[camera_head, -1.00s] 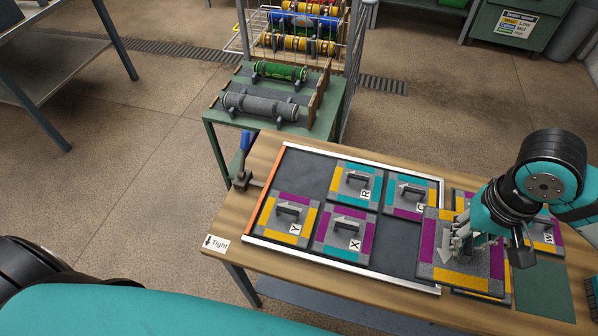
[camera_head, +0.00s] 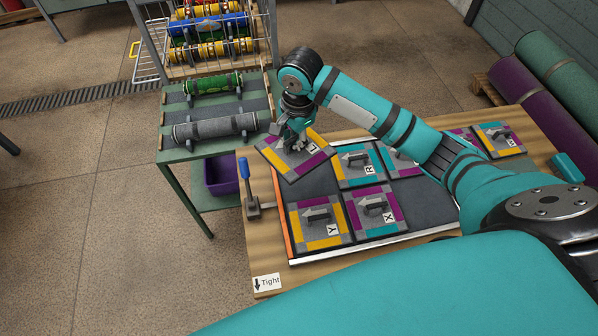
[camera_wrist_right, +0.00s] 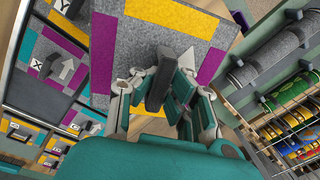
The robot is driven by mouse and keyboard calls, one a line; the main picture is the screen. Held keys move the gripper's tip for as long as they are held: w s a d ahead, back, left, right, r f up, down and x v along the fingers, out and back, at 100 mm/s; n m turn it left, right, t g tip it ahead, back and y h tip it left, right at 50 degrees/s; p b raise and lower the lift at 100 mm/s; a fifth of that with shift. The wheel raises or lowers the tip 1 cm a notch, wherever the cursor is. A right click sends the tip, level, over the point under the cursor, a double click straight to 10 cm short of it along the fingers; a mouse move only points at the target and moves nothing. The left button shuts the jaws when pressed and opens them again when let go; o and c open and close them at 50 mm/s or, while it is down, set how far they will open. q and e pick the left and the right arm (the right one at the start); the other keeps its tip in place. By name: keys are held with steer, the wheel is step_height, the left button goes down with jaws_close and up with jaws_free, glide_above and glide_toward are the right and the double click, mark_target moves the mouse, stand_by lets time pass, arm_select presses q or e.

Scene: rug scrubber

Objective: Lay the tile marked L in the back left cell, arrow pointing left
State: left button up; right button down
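The tile marked L (camera_head: 313,155) is grey with purple and yellow edge strips. My right gripper (camera_head: 296,143) is shut on its black handle (camera_wrist_right: 158,85) and holds it tilted and turned above the back left corner of the framed tray (camera_head: 292,240). The gripper covers most of its arrow in the head view, so I cannot tell its direction. The back left cell (camera_head: 318,181) under it shows bare dark floor. Beside that cell lies the R tile (camera_head: 371,181); in front lie the Y tile (camera_head: 337,213) and X tile (camera_head: 388,205), arrows left. My left gripper is out of view.
A green stand with a grey roll (camera_head: 215,127) and a green roll (camera_head: 212,84) is behind left. My right arm hides the tray's right part. More tiles (camera_head: 499,137) lie at right.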

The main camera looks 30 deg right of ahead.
mark_target(308, 145)
steer(key=d+f+m, duration=0.2)
steer(key=f+m, duration=0.1)
steer(key=d+f+m, duration=0.1)
steer(key=f+m, duration=0.1)
steer(key=shift+w+d, duration=0.3)
steer(key=shift+d, duration=0.1)
steer(key=shift+h, duration=0.3)
step_height(308, 145, down, 5)
steer(key=shift+w+a+f+p, duration=0.1)
steer(key=shift+w+f+p, duration=0.1)
steer(key=shift+p, duration=0.3)
step_height(308, 145, down, 4)
steer(key=shift+s+r, duration=0.1)
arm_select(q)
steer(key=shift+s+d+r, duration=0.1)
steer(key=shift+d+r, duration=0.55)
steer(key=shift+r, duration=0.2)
arm_select(e)
steer(key=shift+f, duration=0.3)
steer(key=shift+f, duration=0.1)
steer(key=c, duration=1.6)
jaws_free()
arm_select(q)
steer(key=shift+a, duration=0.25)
arm_select(e)
steer(key=shift+o, duration=0.6)
